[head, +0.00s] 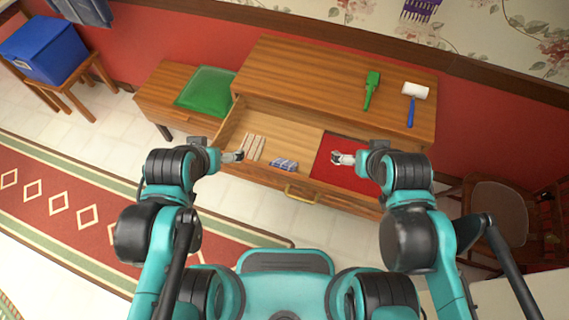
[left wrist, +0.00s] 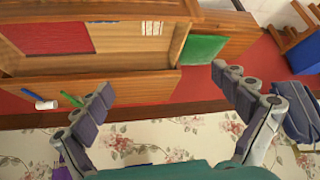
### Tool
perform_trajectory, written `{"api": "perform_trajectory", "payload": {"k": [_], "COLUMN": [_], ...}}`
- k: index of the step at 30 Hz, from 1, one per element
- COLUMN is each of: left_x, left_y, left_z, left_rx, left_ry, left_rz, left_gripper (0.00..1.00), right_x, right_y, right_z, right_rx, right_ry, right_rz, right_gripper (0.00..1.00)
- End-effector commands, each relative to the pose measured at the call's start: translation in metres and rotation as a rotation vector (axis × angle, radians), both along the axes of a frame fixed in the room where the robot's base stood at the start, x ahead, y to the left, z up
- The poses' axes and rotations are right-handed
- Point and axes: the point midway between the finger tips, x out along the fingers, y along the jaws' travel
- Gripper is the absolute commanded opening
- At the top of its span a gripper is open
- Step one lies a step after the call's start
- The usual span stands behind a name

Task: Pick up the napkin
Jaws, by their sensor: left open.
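The napkin (head: 284,164) looks like a small folded blue-and-white checked cloth. It lies inside the open drawer, near the front wall, between the wooden strips and the red section. My left gripper (head: 238,156) is at the drawer's left part, left of the napkin and apart from it. In the left wrist view my left gripper (left wrist: 163,80) has its fingers spread wide with nothing between them. My right gripper (head: 337,158) is over the red section, right of the napkin; its fingers are too small to judge. I cannot make out the napkin clearly in the left wrist view.
A green tool (head: 372,88) and a white-headed mallet (head: 414,92) lie on the cabinet top. A green cushion (head: 206,91) is on the left bench.

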Motion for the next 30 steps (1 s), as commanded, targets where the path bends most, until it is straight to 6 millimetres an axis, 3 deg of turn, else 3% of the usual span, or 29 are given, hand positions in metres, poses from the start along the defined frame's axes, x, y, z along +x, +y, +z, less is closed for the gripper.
{"api": "perform_trajectory", "payload": {"k": [8, 14, 23, 30], "left_x": [0.007, 0.042, 0.103, 0.134], "left_y": [-0.004, -0.028, -0.083, -0.132], "left_z": [-0.002, -0.018, -0.086, -0.171], "left_rx": [0.0, 0.002, 0.026, 0.064], "left_ry": [0.02, 0.13, 0.344, 0.506], "left_rz": [-0.012, -0.071, -0.178, -0.257], "left_gripper": [1.0, 1.0, 1.0, 1.0], "right_x": [0.0, 0.0, 0.0, 0.0], "right_y": [0.0, 0.0, 0.0, 0.0], "right_z": [-0.003, -0.014, -0.031, -0.045], "right_rx": [0.0, 0.0, 0.0, 0.0], "right_ry": [0.0, 0.0, 0.0, 0.0], "right_rz": [0.0, 0.0, 0.0, 0.0], "right_gripper": [0.97, 0.97, 0.97, 0.97]}}
